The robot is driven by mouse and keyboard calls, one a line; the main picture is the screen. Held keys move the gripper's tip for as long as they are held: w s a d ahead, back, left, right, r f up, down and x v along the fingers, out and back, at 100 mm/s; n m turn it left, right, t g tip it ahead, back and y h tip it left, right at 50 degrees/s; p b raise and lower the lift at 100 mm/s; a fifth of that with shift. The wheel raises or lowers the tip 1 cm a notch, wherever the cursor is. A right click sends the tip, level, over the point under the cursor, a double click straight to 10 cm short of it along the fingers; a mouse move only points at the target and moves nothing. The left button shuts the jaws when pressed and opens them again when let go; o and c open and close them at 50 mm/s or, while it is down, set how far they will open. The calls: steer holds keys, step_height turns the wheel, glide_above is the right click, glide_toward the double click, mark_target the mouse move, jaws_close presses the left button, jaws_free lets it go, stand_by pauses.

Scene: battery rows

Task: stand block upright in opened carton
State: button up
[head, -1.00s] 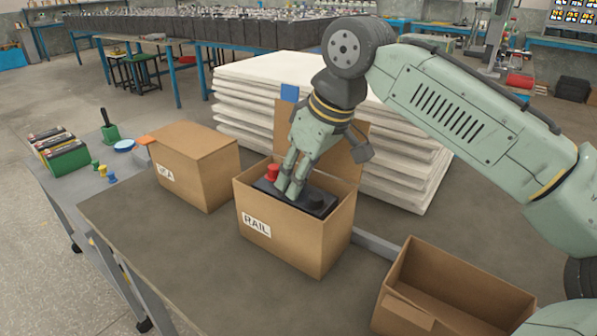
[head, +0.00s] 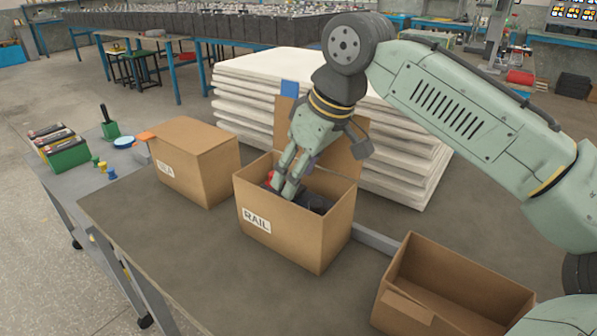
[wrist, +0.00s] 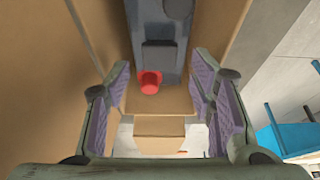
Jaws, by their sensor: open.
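The opened carton (head: 298,238), marked RAIL, stands on the table with its flap raised at the back. The dark block (head: 318,203) is inside it, its top below the rim. Its red post (head: 270,180) shows just left of the fingers, and the red post (wrist: 150,82) also shows in the wrist view. My gripper (head: 283,188) reaches down into the carton's mouth. In the wrist view its purple-padded fingers stand apart on either side of the block's line, gripping nothing. The block's lower part is hidden, so I cannot tell whether it is fully upright.
A closed carton (head: 190,165) stands to the left. An open, empty-looking carton (head: 455,285) is at the front right. White stacked slabs (head: 400,170) rise behind. A side table (head: 75,190) at the left holds batteries and small coloured pieces. The front-left tabletop is clear.

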steer(key=shift+r, duration=0.5)
steer(key=v, duration=1.2)
stand_by(0.5)
steer(key=shift+a, duration=0.75)
steer(key=shift+f, duration=0.1)
